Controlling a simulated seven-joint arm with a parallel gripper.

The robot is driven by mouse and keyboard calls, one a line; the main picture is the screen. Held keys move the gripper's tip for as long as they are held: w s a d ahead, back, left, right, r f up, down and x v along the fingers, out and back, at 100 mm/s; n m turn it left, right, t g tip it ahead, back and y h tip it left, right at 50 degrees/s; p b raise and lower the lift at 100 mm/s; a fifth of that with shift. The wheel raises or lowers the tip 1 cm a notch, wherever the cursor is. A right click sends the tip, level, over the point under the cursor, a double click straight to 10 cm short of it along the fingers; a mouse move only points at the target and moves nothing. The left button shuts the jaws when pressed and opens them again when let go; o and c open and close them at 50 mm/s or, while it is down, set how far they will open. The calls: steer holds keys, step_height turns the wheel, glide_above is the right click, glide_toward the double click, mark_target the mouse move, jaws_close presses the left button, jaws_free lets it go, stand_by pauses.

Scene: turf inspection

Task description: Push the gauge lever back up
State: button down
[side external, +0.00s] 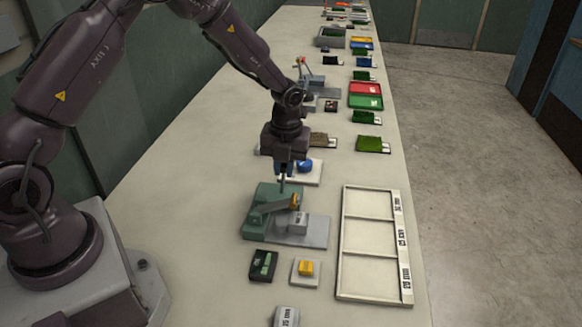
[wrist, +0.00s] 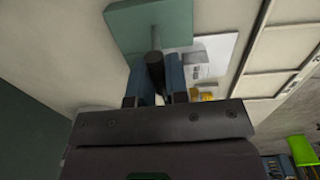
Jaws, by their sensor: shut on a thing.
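The gauge (side external: 262,222) is a green body on a grey base plate beneath my gripper (side external: 283,185). In the wrist view its green body (wrist: 125,25) is at the top, and a thin grey rod runs from it to a dark cylindrical grip, the lever (wrist: 155,68). My gripper's blue fingers (wrist: 155,88) are on both sides of this grip and shut on it. The lever's grip is hard to make out in the side view. A yellow-orange piece (side external: 294,200) shows at the gauge, beside the fingers. The lever's exact angle is unclear.
A white three-compartment frame (side external: 345,235) lies right of the gauge. A blue item on a white plate (side external: 304,168) stands just behind. Bare bench lies left of the gauge.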

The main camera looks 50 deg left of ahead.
steer(key=shift+s+a+t+h, duration=0.5)
steer(key=shift+s+a, duration=0.05)
steer(key=shift+a, duration=0.05)
steer(key=shift+s+a+f, duration=0.25)
steer(key=shift+s+a, duration=0.55)
steer(key=shift+s, duration=0.05)
steer(key=shift+s+a+f, duration=0.5)
steer(key=shift+s+a, duration=0.15)
steer(key=shift+s, duration=0.1)
steer(key=c, duration=1.1)
jaws_free()
steer(key=shift+r, duration=0.1)
steer(key=shift+r, duration=0.2)
steer(key=r, duration=1.2)
steer(key=shift+s+a+r, duration=0.2)
steer(key=shift+s+a, duration=0.05)
steer(key=shift+a, duration=0.1)
